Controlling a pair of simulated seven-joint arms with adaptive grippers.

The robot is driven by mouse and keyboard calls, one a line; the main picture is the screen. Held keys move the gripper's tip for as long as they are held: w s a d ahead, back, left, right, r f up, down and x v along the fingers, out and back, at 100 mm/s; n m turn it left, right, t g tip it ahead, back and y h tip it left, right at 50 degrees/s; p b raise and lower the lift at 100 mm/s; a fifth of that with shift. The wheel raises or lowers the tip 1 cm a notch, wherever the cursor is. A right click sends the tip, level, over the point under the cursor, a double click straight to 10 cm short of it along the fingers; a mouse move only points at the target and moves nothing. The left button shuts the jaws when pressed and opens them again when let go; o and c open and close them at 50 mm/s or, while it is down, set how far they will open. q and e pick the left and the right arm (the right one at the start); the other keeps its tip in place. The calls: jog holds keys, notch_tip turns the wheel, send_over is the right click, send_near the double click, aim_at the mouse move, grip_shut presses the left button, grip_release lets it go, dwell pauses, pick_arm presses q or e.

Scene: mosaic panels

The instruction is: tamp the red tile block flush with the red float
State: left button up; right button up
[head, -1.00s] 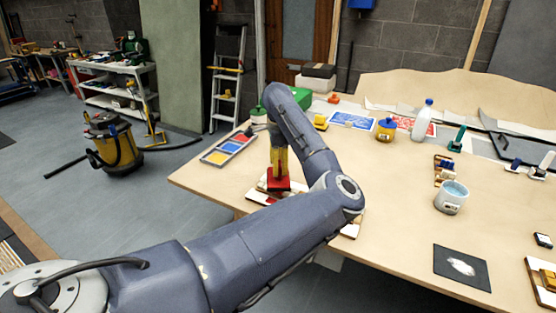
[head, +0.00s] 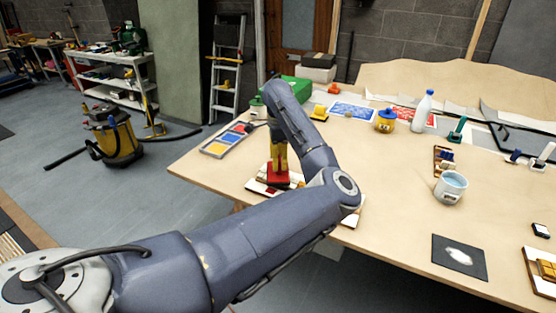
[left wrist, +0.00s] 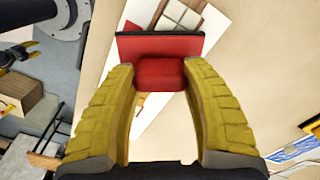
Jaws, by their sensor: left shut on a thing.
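The red float has a red grip (left wrist: 160,75) and a wider red plate (left wrist: 160,47). In the left wrist view my left gripper (left wrist: 158,90) is shut on the grip, one yellow finger on each side. In the head view my left gripper (head: 278,158) points down and holds the float (head: 278,178) over the white mosaic panel (head: 256,187) near the table's left front edge. The red tile block cannot be told apart; the float and arm cover much of the panel.
A tray of coloured pieces (head: 228,141) lies left of the panel. A white bottle (head: 423,111), a yellow pot (head: 386,121), a cup (head: 451,187) and a dark mat (head: 446,266) stand or lie to the right. The table's middle is largely clear.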

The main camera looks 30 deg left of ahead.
pick_arm(q)
jog(key=shift+s+f, duration=0.1)
jog(key=shift+f, duration=1)
dwell(2.8)
jog(key=shift+r, duration=0.55)
jog(key=c, duration=0.3)
jog(key=shift+r, duration=3.15)
jog(key=shift+c, duration=0.2)
jog(key=shift+w, duration=0.2)
